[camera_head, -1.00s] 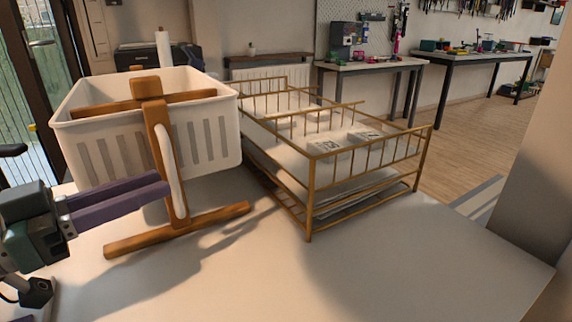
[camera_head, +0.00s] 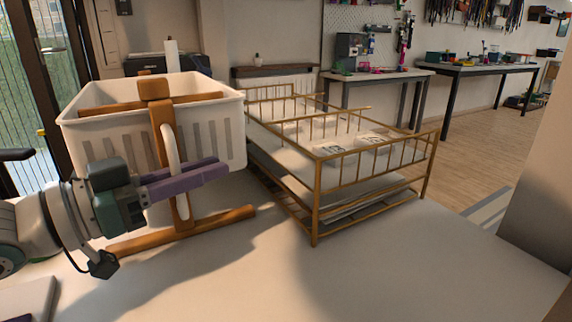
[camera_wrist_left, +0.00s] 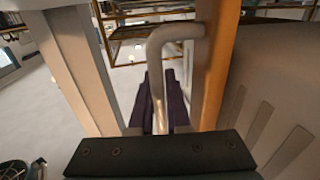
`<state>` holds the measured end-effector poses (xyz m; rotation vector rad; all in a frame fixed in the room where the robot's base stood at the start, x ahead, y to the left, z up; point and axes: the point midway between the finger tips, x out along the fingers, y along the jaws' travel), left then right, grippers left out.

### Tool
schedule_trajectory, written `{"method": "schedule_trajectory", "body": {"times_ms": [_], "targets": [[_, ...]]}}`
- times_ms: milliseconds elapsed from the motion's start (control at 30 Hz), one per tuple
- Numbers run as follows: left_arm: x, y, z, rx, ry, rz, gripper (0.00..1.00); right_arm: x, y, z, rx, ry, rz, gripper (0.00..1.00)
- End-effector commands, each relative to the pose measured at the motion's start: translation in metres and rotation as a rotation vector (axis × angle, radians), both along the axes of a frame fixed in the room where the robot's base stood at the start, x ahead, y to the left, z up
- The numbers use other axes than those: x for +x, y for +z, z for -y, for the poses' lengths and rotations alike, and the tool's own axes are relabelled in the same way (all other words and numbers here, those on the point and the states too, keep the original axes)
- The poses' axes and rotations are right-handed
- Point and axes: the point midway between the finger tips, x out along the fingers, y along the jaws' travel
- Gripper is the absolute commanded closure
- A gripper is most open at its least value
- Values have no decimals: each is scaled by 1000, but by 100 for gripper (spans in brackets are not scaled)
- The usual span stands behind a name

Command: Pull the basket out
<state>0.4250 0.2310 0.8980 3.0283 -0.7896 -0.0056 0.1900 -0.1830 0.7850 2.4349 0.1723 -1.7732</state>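The white slotted basket (camera_head: 88,137) stands upright at the left of the table in the head view. A wooden frame (camera_head: 158,120) with a crossbar and a foot stands against its front. A white curved handle (camera_head: 172,143) is on the frame's post; the left wrist view shows the handle (camera_wrist_left: 172,34) too. My left gripper (camera_head: 222,172) reaches in from the left with purple fingers. In the left wrist view the handle runs down between the fingers (camera_wrist_left: 162,100). The fingers look apart around it; contact is not clear. My right gripper is not in view.
A brass-coloured wire rack (camera_head: 316,205) with papers stands right of the basket. The pale table (camera_head: 420,255) is clear in front of the rack. Workbenches (camera_head: 470,68) with tools stand farther back.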

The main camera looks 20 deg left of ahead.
Motion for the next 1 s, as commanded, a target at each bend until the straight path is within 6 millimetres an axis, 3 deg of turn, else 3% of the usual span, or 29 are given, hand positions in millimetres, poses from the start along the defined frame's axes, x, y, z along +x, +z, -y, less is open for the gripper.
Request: {"method": "schedule_trajectory", "body": {"times_ms": [100,1000], "targets": [[0,0,0,0,0,0,100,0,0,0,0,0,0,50],[0,0,0,0,0,1,100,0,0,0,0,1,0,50]]}}
